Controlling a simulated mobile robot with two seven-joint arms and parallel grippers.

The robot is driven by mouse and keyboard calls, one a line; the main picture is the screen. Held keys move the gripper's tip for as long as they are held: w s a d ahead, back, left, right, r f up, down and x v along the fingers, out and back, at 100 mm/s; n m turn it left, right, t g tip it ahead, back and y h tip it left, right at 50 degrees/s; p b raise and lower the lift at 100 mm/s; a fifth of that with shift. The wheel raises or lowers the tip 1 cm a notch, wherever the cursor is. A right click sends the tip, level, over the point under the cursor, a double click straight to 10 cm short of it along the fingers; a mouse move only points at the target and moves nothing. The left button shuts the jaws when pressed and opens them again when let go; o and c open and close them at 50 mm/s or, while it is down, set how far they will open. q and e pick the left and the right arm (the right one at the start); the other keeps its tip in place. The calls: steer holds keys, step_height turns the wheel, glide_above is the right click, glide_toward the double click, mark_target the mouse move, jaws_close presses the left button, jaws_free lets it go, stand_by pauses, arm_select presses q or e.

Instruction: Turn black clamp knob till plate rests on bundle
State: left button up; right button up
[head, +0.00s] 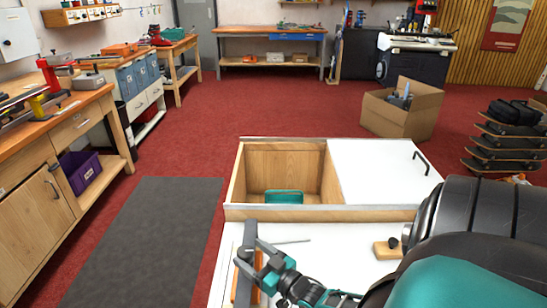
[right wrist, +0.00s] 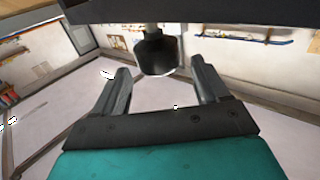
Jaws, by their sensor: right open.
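The black clamp knob (right wrist: 157,54) hangs on a short pale spindle below a dark beam (right wrist: 190,10) in the right wrist view. My right gripper (right wrist: 158,70) is open, with one finger on each side of the knob; I see gaps on both sides and cannot tell any contact. In the head view my right gripper (head: 253,257) is at the grey bar (head: 249,234) of the clamp, above an orange part (head: 257,262). The knob is not distinguishable there. The plate and bundle cannot be made out clearly. My left gripper is not in view.
The white worktop (head: 325,238) holds a thin rod (head: 291,241) and a wooden block (head: 384,250) with a dark knob. Behind it is an open wooden compartment (head: 238,180) with a teal object (head: 284,197) inside. A cardboard box (head: 395,116) stands on the red floor.

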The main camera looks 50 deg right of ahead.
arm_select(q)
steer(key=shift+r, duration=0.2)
arm_select(e)
steer(key=s, duration=0.9)
steer(key=shift+s, duration=0.4)
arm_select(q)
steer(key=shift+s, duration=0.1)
arm_select(e)
steer(key=shift+s+a, duration=0.1)
